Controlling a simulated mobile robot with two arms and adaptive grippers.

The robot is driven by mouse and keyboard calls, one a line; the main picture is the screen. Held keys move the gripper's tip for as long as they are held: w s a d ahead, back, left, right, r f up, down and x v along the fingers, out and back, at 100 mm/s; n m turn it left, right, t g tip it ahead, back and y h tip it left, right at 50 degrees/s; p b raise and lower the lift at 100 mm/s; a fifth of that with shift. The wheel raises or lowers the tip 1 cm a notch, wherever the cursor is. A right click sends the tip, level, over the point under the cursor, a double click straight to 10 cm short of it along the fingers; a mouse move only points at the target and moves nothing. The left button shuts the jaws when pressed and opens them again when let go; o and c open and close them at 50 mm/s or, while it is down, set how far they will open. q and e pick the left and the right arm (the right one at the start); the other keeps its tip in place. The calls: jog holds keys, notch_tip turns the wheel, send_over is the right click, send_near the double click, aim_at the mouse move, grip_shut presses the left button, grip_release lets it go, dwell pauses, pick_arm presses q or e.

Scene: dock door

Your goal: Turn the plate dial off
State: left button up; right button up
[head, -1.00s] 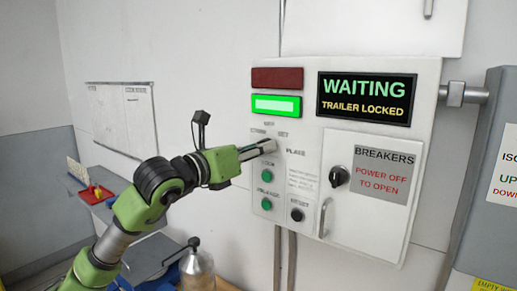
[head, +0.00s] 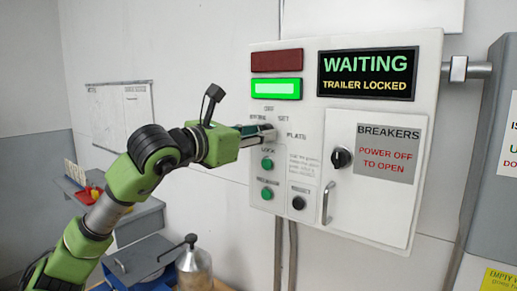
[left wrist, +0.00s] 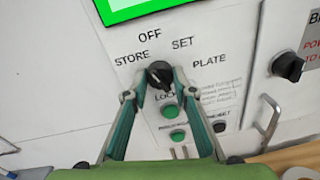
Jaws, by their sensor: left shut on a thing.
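The plate dial is a black round knob (left wrist: 158,75) on a white control panel, with OFF, STORE, SET and PLATE printed around it. My left gripper (left wrist: 158,92) has its two fingertips on either side of the knob and is shut on it. In the head view, my left gripper (head: 258,138) reaches the panel from the left, and its tips partly hide the dial (head: 268,130). I cannot clearly tell which label the dial points to. My right gripper is not in view.
Below the dial are a green LOCK button (head: 267,163), another green button (head: 266,194) and a black knob (head: 298,203). The breaker door (head: 372,215) has its own black knob (head: 341,158). A lit green lamp (head: 276,89) and a WAITING display (head: 367,74) are above.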

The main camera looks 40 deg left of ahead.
pick_arm(q)
jog(key=shift+f+m+b, duration=0.1)
jog(key=shift+m+b, duration=0.8)
jog(key=shift+m, duration=0.3)
jog(key=shift+c, duration=0.2)
jog(key=shift+m+b, duration=0.6)
jog(key=shift+m, duration=0.4)
jog(key=shift+r, duration=0.2)
jog(key=o, duration=1.1)
jog(key=s, duration=1.2)
jog(key=shift+d+r, duration=0.25)
jog(key=shift+d, duration=0.15)
